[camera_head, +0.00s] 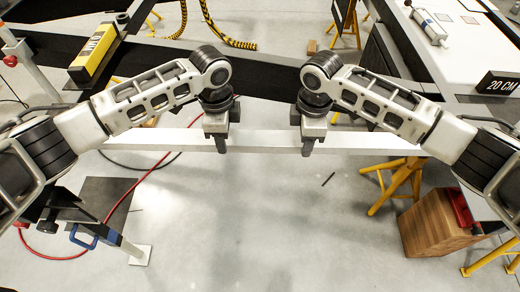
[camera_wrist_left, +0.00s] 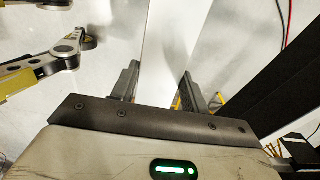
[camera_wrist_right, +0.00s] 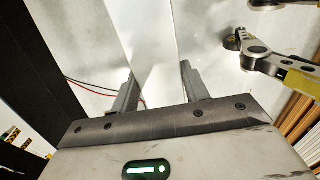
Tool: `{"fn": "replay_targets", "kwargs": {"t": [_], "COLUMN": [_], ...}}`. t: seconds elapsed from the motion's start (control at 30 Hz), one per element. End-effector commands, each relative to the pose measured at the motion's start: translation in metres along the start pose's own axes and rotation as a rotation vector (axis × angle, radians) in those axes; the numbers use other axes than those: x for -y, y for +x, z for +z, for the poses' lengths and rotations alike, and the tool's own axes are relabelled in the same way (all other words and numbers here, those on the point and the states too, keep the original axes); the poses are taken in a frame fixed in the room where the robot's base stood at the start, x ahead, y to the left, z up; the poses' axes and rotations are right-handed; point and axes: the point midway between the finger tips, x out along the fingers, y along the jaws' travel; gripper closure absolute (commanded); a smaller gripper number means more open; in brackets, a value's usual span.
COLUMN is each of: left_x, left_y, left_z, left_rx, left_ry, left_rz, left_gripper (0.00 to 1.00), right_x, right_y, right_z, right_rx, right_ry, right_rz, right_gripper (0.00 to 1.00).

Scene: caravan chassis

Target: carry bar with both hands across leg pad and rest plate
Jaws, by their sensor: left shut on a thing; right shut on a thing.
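A long pale bar (camera_head: 265,142) spans the head view, level and crosswise. My left gripper (camera_head: 220,146) and right gripper (camera_head: 308,147) are both shut on it near its middle, a short distance apart. The bar runs between the fingers in the left wrist view (camera_wrist_left: 168,50) and the right wrist view (camera_wrist_right: 152,55). A dark plate (camera_head: 110,192) is at the lower left, with a metal leg and pale foot pad (camera_head: 140,255). A grey plate (camera_head: 478,204) is at the right, partly hidden by my right arm. I cannot tell which one is the rest plate.
Black chassis beams (camera_head: 265,75) lie beyond the bar. A yellow level (camera_head: 95,52) sits on them at the left. A yellow trestle (camera_head: 400,180) and wooden block (camera_head: 432,225) stand at the right. A red hose (camera_head: 118,208) lies at the left.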

Motion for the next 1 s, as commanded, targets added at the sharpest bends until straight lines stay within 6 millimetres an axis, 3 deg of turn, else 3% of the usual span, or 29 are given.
{"fn": "replay_targets", "kwargs": {"t": [0.1,0.13,0.2,0.57,0.67,1.0], "left_x": [0.000,0.000,0.000,0.000,0.001,0.001], "left_y": [0.012,0.008,0.007,0.001,-0.013,-0.084], "left_z": [0.000,0.000,0.000,0.000,0.000,-0.001], "left_rx": [-0.001,0.000,0.000,-0.001,-0.001,-0.002], "left_ry": [0.000,0.000,0.000,0.000,0.000,0.001], "left_rz": [-0.001,0.000,0.000,-0.002,-0.003,-0.004], "left_gripper": [1.00,0.47,0.33,0.33,0.33,0.33], "right_x": [-0.001,0.000,0.000,0.000,0.000,0.000], "right_y": [0.012,0.008,0.007,0.007,0.007,0.007], "right_z": [0.000,0.000,0.000,0.000,0.000,0.000], "right_rx": [-0.001,-0.001,0.000,0.000,0.000,0.000], "right_ry": [0.001,0.001,0.001,0.000,0.000,0.000], "right_rz": [0.002,0.001,0.001,0.000,0.000,0.000], "right_gripper": [1.00,0.46,0.33,0.33,0.33,0.33]}}
